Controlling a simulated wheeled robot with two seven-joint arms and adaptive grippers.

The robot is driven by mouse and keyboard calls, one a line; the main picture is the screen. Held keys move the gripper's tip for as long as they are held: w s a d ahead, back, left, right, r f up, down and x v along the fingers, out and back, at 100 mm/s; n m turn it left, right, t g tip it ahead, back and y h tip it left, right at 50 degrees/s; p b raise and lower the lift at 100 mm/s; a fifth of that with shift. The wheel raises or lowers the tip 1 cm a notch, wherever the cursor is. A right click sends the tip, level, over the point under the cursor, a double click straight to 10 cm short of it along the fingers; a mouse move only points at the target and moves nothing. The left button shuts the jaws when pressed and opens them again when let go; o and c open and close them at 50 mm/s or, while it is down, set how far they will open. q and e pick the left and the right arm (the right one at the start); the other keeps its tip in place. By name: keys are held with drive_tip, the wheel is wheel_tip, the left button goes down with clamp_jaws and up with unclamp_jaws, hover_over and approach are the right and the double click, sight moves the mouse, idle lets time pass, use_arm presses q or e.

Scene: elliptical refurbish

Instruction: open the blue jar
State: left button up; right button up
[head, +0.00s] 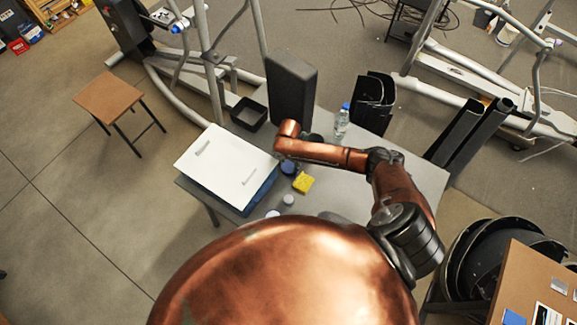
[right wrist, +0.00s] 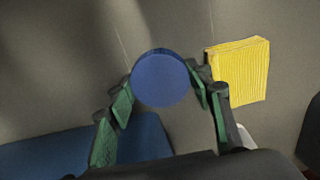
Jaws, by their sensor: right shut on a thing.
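The jar's body below the top is hidden, so I cannot tell whether the lid is seated or loose. My left gripper is not in view.
A white-topped blue box (head: 225,165) stands left. Small containers (head: 288,200) are in front. A bottle (head: 342,120), a black tray (head: 248,113) and a dark upright block (head: 291,88) stand behind.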

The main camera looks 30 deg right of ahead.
sight(288, 166)
drive_tip(key=o, duration=1)
drive_tip(key=shift+f, duration=0.15)
wheel_tip(288, 166, up, 12)
drive_tip(key=shift+r+p, duration=0.2)
drive_tip(key=shift+p, duration=0.15)
